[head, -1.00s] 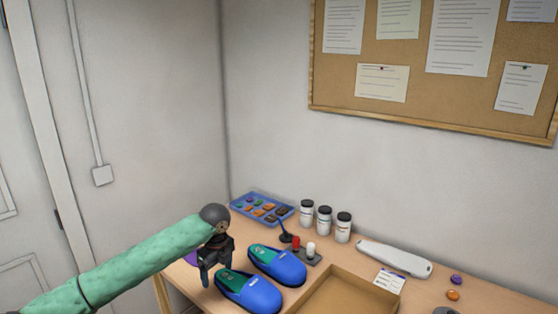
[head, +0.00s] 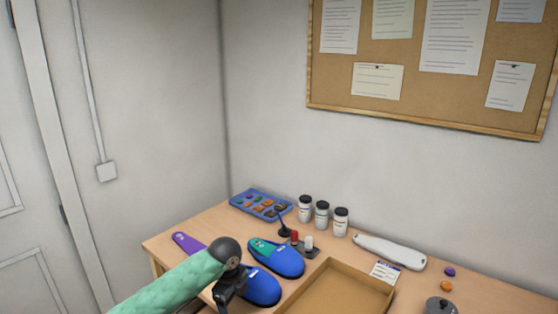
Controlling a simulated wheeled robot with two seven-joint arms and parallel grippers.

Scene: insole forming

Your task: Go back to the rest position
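My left arm comes in from the lower left, in a green sleeve. My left gripper (head: 226,294) is dark and points down over the left blue shoe (head: 262,288), hiding part of it. Whether its fingers are open or shut is too small to tell. A second blue shoe (head: 278,259) with a teal insole (head: 262,246) lies just behind. A purple insole (head: 187,242) lies at the table's left, partly behind my arm. My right gripper is out of view.
The wooden table (head: 165,240) holds a blue tray (head: 240,207) of small coloured pieces, several jars (head: 322,215), a cardboard box (head: 345,290), a white elongated device (head: 390,252) and a grey lidded item (head: 440,306). A wall stands close behind.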

